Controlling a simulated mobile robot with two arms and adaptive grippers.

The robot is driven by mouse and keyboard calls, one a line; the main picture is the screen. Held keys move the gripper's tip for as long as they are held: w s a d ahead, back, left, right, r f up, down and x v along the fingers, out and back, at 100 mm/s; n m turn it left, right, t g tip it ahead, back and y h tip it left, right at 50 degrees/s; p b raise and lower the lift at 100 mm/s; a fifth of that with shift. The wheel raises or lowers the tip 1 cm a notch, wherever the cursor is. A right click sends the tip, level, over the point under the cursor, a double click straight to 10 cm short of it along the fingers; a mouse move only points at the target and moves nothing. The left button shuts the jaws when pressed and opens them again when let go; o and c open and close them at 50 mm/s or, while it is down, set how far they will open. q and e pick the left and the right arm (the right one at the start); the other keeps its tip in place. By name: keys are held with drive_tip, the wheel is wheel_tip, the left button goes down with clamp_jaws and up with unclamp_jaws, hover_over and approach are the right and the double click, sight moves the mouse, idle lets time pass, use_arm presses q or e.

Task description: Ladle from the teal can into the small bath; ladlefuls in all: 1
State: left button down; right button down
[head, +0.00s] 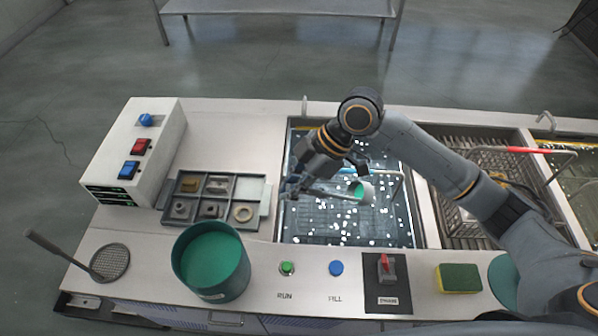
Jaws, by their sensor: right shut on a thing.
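The teal can (236,284) stands upright on the steel counter at the front left, with teal-green liquid inside. My right gripper (294,187) reaches in from the right over the middle bath (284,215) and is shut on the ladle handle (325,193). The ladle cup (366,193) is at the right end of the handle, above the bath, with green showing in its mouth. I cannot tell exactly how far the cup is tilted. The bath holds dark water with many white specks. My left gripper is out of view.
A compartment tray (265,200) with small parts and a white switch box (133,150) stand left. A skimmer (109,262) lies at the far left. Front buttons, a red-handled switch (387,266) and a sponge (459,278) line the counter. A wire basket (478,160) sits right.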

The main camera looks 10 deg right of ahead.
drive_tip(key=shift+s+a+f+t+h+p, duration=0.1)
drive_tip(key=shift+a+f+h+p, duration=0.35)
drive_tip(key=shift+f+h, duration=1.5)
drive_tip(key=shift+w+a+f+t+h+p, duration=0.1)
drive_tip(key=shift+a+f+h, duration=0.8)
drive_tip(key=shift+f, duration=2.1)
drive_tip(key=shift+s+a+f+t+h+p, duration=0.15)
drive_tip(key=shift+a+f+h, duration=0.3)
drive_tip(key=shift+f+h, duration=1.55)
drive_tip(key=shift+f+y, duration=0.45)
